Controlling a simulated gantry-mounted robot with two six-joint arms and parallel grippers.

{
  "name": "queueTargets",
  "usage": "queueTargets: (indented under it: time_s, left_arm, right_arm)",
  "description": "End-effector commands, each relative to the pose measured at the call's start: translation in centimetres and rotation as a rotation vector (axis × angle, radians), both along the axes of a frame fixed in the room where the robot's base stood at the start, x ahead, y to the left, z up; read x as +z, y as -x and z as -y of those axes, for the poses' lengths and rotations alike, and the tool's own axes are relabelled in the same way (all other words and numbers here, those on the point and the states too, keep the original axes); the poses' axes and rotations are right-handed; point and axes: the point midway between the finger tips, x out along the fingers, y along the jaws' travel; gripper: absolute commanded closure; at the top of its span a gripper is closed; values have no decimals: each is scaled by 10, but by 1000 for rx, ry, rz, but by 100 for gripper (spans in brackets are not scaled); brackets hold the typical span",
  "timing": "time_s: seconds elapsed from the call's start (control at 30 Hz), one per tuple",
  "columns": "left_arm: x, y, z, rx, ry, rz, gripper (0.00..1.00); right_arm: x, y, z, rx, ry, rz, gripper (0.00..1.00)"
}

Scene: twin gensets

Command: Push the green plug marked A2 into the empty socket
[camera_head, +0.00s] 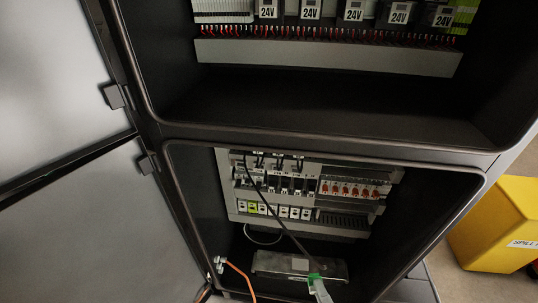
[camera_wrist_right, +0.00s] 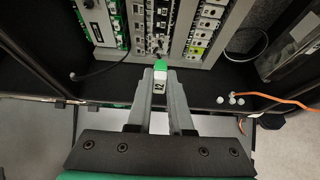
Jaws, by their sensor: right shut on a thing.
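The green plug (camera_head: 314,279) shows low in the head view, in front of the lower cabinet opening, with a dark cable running up from it. It also shows in the right wrist view (camera_wrist_right: 160,66), with a white marked tag below it. My right gripper (camera_wrist_right: 165,78) is shut on the plug, its grey fingers on either side. In the head view my right gripper (camera_head: 320,290) shows only as a small part at the bottom edge. The panel's socket row (camera_head: 270,209) has a yellow-green piece near its left end. I cannot tell which socket is empty. My left gripper is not in view.
A grey metal box (camera_head: 270,262) lies on the lower cabinet floor behind the plug. An orange cable (camera_head: 238,270) with pale connectors is at the left. The cabinet frame (camera_head: 330,143) surrounds the opening. A yellow bin (camera_head: 495,225) stands outside at the right.

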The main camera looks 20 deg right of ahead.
Motion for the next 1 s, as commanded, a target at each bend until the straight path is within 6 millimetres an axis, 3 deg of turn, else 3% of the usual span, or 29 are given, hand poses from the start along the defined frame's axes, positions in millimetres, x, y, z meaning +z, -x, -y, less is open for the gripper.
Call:
queueTargets:
  time_s: [0.1,1.0]
  left_arm:
    - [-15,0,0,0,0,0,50]
    - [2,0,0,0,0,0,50]
  right_arm:
    - [-4,1,-3,0,-3,-3,100]
    - [41,-30,-59,3,-2,-1,100]
